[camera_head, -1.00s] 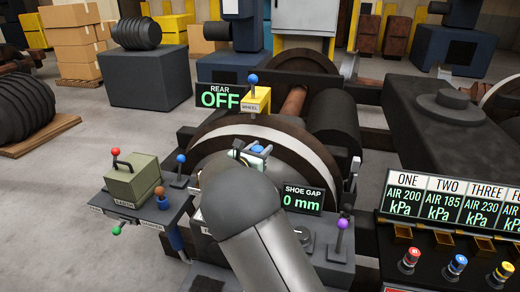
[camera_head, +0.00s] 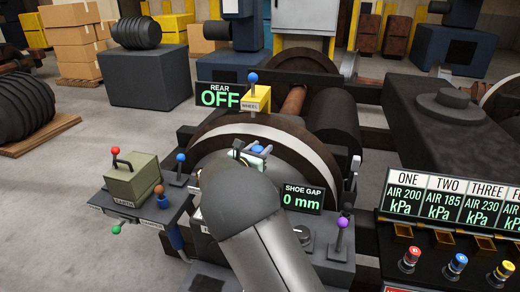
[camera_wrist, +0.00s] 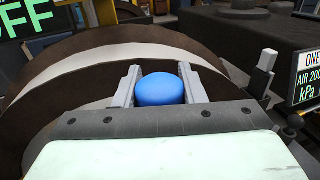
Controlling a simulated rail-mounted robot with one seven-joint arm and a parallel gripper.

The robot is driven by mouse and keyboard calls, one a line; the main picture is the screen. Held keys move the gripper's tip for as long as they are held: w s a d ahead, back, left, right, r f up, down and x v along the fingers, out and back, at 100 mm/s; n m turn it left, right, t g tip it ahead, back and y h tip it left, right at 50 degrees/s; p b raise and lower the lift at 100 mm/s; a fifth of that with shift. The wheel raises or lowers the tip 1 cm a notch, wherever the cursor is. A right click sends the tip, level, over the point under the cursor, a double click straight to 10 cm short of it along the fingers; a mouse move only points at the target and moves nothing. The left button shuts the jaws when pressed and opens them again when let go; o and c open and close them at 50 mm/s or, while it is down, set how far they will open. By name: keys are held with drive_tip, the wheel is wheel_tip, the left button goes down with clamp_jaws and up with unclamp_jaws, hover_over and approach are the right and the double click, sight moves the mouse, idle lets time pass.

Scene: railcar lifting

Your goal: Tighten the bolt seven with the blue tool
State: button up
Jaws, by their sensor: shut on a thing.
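My gripper (camera_wrist: 160,88) is shut on a blue rounded knob (camera_wrist: 160,90), with a pale finger on each side of it. In the head view, the blue knob (camera_head: 258,150) shows just beyond my grey wrist, in front of the large wheel (camera_head: 320,160). What lies below the knob is hidden, so I cannot tell whether it belongs to a tool or a lever. I cannot make out a bolt marked seven in either view.
A yellow WHEEL block (camera_head: 257,100) with a blue-topped lever stands behind, beside a REAR OFF display (camera_head: 220,96). A SHOE GAP display (camera_head: 302,198) reads 0 mm. A side bench with a green box (camera_head: 132,178) stands left; pressure displays (camera_head: 455,200) stand right.

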drive_tip(key=shift+f+b, duration=0.35)
drive_tip(key=shift+f, duration=0.25)
idle(1.1)
drive_tip(key=shift+r, duration=0.1)
drive_tip(key=shift+r+p, duration=2.15)
drive_tip(key=shift+r, duration=1.35)
